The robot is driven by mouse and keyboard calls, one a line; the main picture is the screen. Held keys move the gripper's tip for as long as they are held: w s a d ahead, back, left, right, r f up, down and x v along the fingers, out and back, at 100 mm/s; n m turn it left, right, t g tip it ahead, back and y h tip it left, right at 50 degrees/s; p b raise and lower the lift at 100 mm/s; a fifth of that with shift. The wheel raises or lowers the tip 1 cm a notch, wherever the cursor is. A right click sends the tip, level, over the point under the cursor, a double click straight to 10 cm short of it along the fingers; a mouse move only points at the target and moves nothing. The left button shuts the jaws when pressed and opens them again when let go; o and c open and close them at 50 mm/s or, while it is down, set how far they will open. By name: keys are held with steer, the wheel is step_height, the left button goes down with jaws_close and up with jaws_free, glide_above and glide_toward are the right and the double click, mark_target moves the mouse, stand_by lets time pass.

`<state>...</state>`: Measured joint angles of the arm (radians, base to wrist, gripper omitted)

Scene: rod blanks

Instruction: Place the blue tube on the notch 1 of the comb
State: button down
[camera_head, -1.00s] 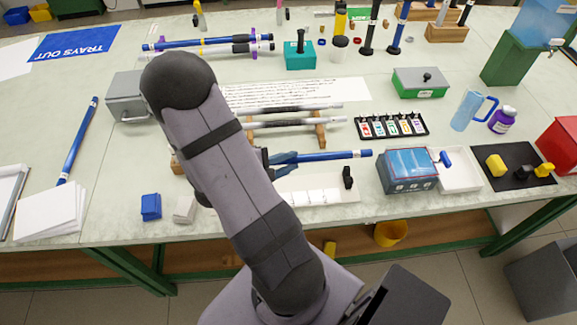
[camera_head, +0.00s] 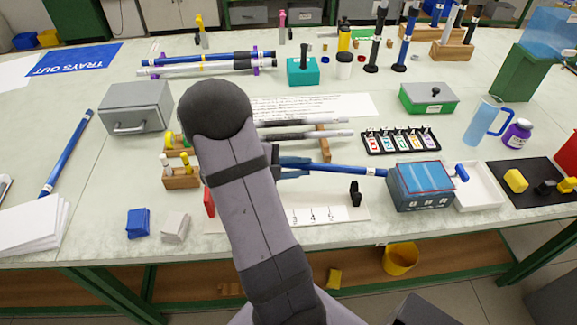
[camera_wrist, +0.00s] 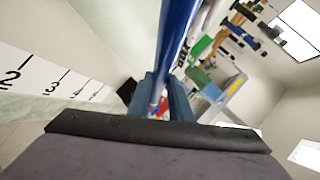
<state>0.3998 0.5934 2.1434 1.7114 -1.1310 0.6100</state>
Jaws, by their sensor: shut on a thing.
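My gripper (camera_head: 290,167) is shut on a blue tube (camera_head: 345,169), which sticks out to the right, roughly level. My arm hides the tube's left end. In the wrist view the blue tube (camera_wrist: 178,30) runs up and away from between the fingers (camera_wrist: 167,98). A wooden support (camera_head: 323,150) behind the gripper carries grey tubes (camera_head: 320,134). Its left part is hidden behind my arm. I cannot tell for certain whether this is the comb, and no notch numbers show on it. The held tube is in front of it.
A white numbered board (camera_head: 325,213) with a black stop (camera_head: 355,194) lies below the tube. A blue-and-red box (camera_head: 421,187) stands close to the tube's right end. Another blue tube (camera_head: 68,150) lies far left. A rack with purple supports (camera_head: 256,69) holds tubes at the back.

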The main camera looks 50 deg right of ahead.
steer(key=w+d+r+n+t, duration=0.2)
steer(key=w+d+r, duration=0.2)
steer(key=w, duration=0.5)
steer(key=shift+w+d+r+t+h+b, duration=0.3)
steer(key=shift+w+d+r, duration=0.1)
steer(key=shift+r, duration=0.35)
steer(key=shift+n, duration=0.3)
steer(key=shift+f+p, duration=0.3)
steer(key=shift+f, duration=4.8)
steer(key=shift+f, duration=0.1)
steer(key=c, duration=1.6)
jaws_free()
